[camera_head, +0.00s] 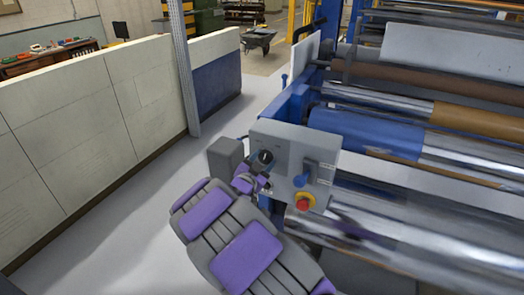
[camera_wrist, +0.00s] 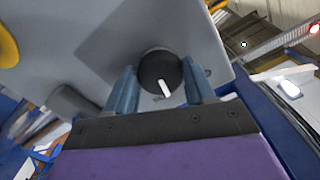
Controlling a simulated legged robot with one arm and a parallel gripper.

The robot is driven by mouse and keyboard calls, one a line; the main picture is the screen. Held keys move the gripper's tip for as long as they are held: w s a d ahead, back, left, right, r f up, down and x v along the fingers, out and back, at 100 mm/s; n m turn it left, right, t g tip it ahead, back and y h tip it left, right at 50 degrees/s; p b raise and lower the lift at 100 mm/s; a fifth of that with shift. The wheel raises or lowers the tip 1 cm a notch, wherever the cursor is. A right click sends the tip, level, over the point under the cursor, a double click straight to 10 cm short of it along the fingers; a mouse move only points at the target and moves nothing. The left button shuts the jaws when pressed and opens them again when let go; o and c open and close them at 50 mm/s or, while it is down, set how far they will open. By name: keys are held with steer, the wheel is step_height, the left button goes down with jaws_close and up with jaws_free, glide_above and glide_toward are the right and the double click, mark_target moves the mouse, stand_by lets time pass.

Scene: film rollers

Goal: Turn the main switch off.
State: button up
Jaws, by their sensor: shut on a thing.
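The main switch (camera_head: 265,156) looks like a round black knob with a white mark, on the upper left of a grey control panel (camera_head: 283,137) on the roller machine. In the wrist view the knob (camera_wrist: 158,66) sits between the two blue-grey fingers of my gripper (camera_wrist: 160,84), its white mark pointing down and slightly right. My gripper is shut on the knob, a finger on each side. In the head view my gripper (camera_head: 262,172) reaches the panel from below left, and my purple and grey arm hides part of the area below.
A grey box (camera_head: 225,158) is close on the left. Long rollers (camera_head: 390,134) fill the right. Open floor lies between machine and pale wall (camera_head: 90,105).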

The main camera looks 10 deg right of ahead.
steer(key=n+p, duration=0.2)
steer(key=p, duration=0.1)
steer(key=r+n+p, duration=0.1)
steer(key=n+p, duration=0.1)
steer(key=p, duration=0.2)
steer(key=shift+n, duration=0.3)
steer(key=n+p, duration=0.4)
steer(key=p, duration=0.1)
steer(key=shift+w+a+f+n+p, duration=0.1)
steer(key=shift+f+n+p, duration=0.1)
steer(key=shift+n+p, duration=0.1)
steer(key=o, duration=1)
steer(key=shift+f, duration=0.2)
steer(key=shift+o, duration=0.3)
steer(key=shift+a, duration=0.1)
steer(key=shift+s+a, duration=0.2)
steer(key=shift+s, duration=0.2)
steer(key=b+v, duration=0.1)
steer(key=v, duration=1.5)
steer(key=shift+s+a, duration=0.2)
steer(key=shift+a, duration=0.05)
